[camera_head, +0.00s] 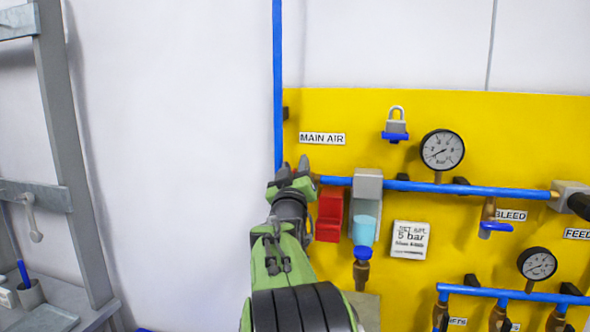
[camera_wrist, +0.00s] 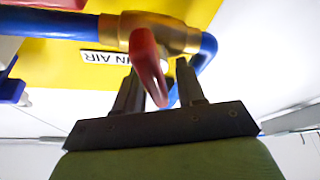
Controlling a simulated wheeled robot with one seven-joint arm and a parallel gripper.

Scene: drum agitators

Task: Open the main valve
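The main valve shows in the wrist view as a brass body (camera_wrist: 182,38) on a blue pipe, with a red lever handle (camera_wrist: 147,62) pointing towards my gripper. My gripper (camera_wrist: 158,72) has its two dark fingers apart, one on each side of the red handle. A gap shows on the right of the handle, so the fingers do not look closed on it. In the head view, my gripper (camera_head: 294,168) is at the panel's left edge, just below the MAIN AIR label (camera_head: 322,139). It hides the valve there.
On the yellow panel (camera_head: 360,115) right of my gripper are a red block (camera_head: 330,214), a grey filter unit (camera_head: 367,190), a padlock (camera_head: 396,124) and a gauge (camera_head: 442,150). A vertical blue pipe (camera_head: 278,80) runs above. The white wall at left is clear.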

